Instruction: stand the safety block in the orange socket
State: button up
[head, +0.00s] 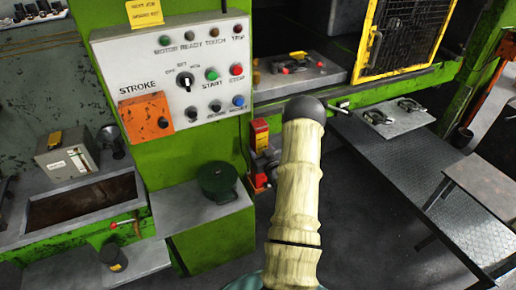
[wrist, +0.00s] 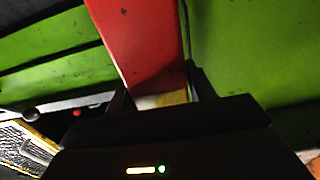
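A red block with a yellow band, which I take to be the safety block (wrist: 143,42), stands between the dark fingers of my gripper (wrist: 162,95) in the wrist view. The fingers meet its sides, and its red length extends away from the gripper. In the head view the red and yellow block (head: 260,133) shows just left of my pale arm, beside the green press. There my gripper is mostly hidden behind the arm, with small dark parts at the block. I cannot make out an orange socket in either view.
A control panel (head: 172,66) with an orange STROKE plate hangs left of my arm. A dark green pot (head: 218,181) stands on a ledge below it. A yellow-framed mesh gate (head: 404,35) is at upper right. A grey step platform (head: 410,165) lies right of my arm.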

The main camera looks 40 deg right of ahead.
jog(key=shift+o, duration=1.1)
jog(key=shift+s+d, duration=0.1)
jog(key=shift+s, duration=0.1)
jog(key=shift+w+r, duration=0.1)
jog(key=shift+r, duration=0.05)
jog(key=b+v, duration=0.3)
jog(key=v, duration=0.9)
jog(key=shift+b, duration=0.4)
